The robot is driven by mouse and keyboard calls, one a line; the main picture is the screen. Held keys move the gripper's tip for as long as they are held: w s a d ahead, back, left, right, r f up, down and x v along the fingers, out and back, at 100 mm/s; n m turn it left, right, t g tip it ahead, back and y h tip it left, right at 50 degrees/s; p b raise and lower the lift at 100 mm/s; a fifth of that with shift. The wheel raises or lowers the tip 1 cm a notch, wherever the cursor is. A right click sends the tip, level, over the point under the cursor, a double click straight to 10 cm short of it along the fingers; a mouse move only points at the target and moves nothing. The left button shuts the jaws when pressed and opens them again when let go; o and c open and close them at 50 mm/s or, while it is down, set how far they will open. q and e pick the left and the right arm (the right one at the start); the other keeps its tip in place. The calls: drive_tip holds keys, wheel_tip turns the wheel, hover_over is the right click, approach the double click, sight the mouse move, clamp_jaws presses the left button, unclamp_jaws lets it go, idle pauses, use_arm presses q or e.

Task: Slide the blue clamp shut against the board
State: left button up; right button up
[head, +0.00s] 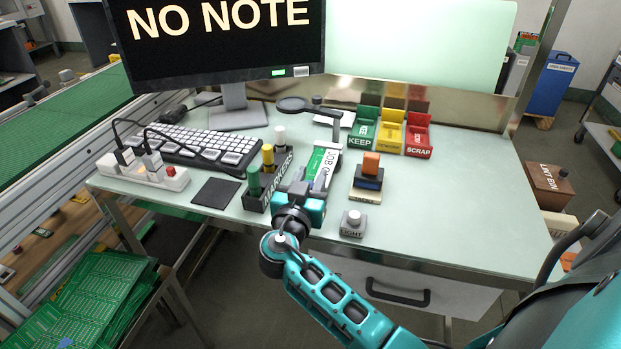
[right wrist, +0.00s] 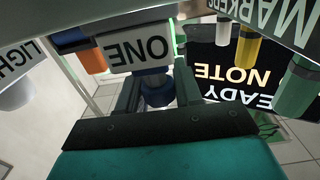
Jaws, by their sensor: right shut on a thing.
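The green board (head: 316,160) lies in a holder with a white label at the middle of the bench. My right gripper (head: 299,196) is at the near end of that holder, and its arm comes in from below. In the right wrist view the fingers of my right gripper (right wrist: 158,88) are closed on a dark blue rounded part, the blue clamp (right wrist: 158,92). In the head view the gripper largely hides the clamp. Whether the clamp touches the board cannot be seen. My left gripper is not in view.
The marker rack (head: 256,202) stands close on the left. An orange-topped block (head: 371,162) and the LIGHT button (head: 352,222) are close on the right. A magnifier (head: 292,104) reaches over behind. Coloured KEEP and SCRAP bins (head: 418,138) stand behind right. The bench's right side is clear.

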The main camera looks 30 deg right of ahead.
clamp_jaws()
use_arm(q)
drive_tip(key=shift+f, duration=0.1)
use_arm(e)
drive_tip(key=shift+f+b+v, duration=0.25)
drive_tip(key=shift+b+v, duration=0.55)
drive_tip(key=shift+v, duration=0.3)
drive_tip(key=shift+s+a+r, duration=0.1)
drive_tip(key=shift+s+a, duration=0.15)
drive_tip(key=shift+a, duration=0.05)
drive_tip(key=o, duration=0.5)
unclamp_jaws()
drive_tip(key=o, duration=0.4)
drive_tip(key=shift+s+a+r, duration=0.1)
drive_tip(key=shift+c, duration=0.2)
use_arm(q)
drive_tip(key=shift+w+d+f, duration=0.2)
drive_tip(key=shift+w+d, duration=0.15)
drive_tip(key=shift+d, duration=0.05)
